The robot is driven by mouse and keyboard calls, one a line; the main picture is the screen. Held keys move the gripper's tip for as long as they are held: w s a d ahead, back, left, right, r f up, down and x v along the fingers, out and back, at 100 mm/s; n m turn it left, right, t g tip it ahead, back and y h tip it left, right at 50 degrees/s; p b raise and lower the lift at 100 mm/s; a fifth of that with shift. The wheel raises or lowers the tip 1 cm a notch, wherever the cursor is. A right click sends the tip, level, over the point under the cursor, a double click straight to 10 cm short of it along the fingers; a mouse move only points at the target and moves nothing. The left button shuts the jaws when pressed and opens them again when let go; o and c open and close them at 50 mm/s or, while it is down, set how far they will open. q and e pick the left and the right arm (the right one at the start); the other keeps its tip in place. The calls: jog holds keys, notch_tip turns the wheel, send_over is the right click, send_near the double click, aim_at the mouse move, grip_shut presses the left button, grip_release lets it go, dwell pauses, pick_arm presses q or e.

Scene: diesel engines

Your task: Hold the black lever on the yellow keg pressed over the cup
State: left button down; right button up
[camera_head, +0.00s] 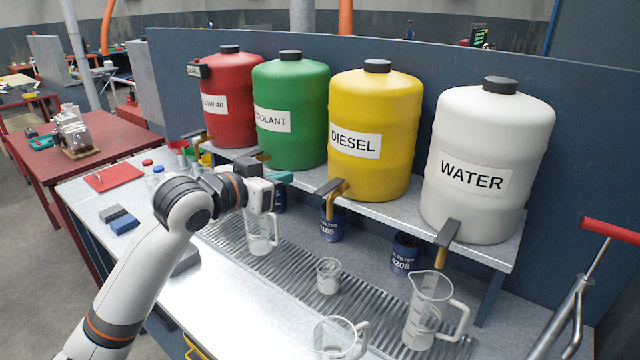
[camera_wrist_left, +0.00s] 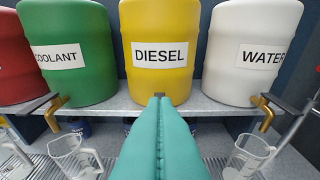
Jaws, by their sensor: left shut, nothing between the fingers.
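The yellow keg (camera_head: 375,110), labelled DIESEL, stands on the raised shelf; it also shows in the left wrist view (camera_wrist_left: 160,25). Its black lever (camera_head: 331,186) sits on a brass tap (camera_head: 333,206) at the shelf's front edge. In the wrist view the tap is mostly hidden behind my fingers. A small clear cup (camera_head: 328,276) stands upright on the ribbed drain tray, below and in front of that tap. My left gripper (camera_head: 287,178) has its teal fingers closed and empty, pointing at the tap (camera_wrist_left: 160,100). In the head view its fingertips are left of the lever, apparently apart from it.
Red (camera_head: 229,100), green (camera_head: 290,115) and white (camera_head: 488,160) kegs share the shelf (camera_head: 395,205). Clear jugs stand below the green (camera_head: 262,238) and white (camera_head: 428,312) kegs' taps. A clear beaker (camera_head: 338,340) stands at the front. Blue filters (camera_head: 404,255) stand under the shelf.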

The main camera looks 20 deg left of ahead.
pick_arm(q)
jog(key=p, duration=0.4)
send_over(330, 187)
jog(key=s+a, duration=0.2)
jog(key=s, duration=0.3)
notch_tip(330, 187, down, 2)
notch_tip(330, 187, down, 5)
jog(key=shift+w+r+p, duration=0.1)
jog(key=shift+r+p, duration=0.1)
jog(key=shift+p, duration=0.5)
pick_arm(e)
jog(key=r, duration=0.1)
jog(key=s+r, duration=0.1)
jog(key=r, duration=0.3)
jog(key=shift+s+a+r, duration=0.15)
jog(key=shift+s+a, duration=0.1)
pick_arm(q)
jog(key=shift+w+f, duration=0.1)
